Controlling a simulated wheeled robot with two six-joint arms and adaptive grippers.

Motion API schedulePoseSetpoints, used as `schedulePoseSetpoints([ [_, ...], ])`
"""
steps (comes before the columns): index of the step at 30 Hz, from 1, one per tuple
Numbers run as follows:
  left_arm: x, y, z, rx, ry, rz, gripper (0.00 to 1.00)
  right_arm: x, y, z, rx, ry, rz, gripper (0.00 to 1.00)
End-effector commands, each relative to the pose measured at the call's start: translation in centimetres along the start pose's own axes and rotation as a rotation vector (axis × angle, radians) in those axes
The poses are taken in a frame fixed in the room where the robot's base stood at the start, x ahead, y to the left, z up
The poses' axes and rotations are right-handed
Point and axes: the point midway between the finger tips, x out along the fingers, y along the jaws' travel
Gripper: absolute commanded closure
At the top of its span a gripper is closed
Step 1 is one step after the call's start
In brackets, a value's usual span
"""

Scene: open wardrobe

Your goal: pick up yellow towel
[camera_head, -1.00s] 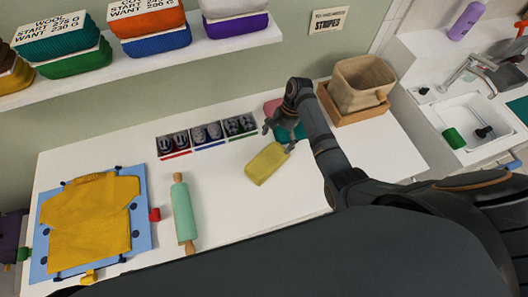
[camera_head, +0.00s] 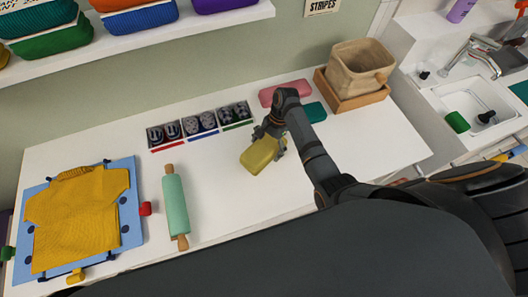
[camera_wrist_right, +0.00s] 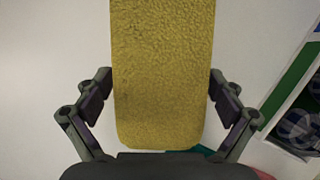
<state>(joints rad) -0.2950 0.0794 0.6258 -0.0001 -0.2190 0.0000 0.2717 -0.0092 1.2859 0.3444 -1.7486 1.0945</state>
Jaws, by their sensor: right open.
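The yellow towel (camera_head: 260,155) is a folded, rounded block lying on the white counter, right of the green rolling pin. My right gripper (camera_head: 270,140) is directly over it, coming in from the right. In the right wrist view the towel (camera_wrist_right: 162,75) lies lengthwise between the two fingers of the right gripper (camera_wrist_right: 162,110). My left gripper is not in view.
A pink folded towel (camera_head: 285,92) and a teal one (camera_head: 314,112) lie behind the arm. A beige bin (camera_head: 358,68) stands at back right. Divided boxes (camera_head: 202,124) sit at left, with a rolling pin (camera_head: 175,205) and a yellow garment (camera_head: 82,218) on a blue board. Clear counter lies in front.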

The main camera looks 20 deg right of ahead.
Motion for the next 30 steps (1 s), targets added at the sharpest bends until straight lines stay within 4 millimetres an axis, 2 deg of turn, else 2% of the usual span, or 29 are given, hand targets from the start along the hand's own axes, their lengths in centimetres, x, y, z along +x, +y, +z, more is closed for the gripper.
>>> schedulePoseSetpoints([
  [5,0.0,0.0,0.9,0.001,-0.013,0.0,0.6,0.1,0.0,0.0,0.0,0.0,0.0,0.06],
  [30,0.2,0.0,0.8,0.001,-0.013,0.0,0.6,1.2,0.0,-0.5,0.0,0.0,-0.001,0.06],
])
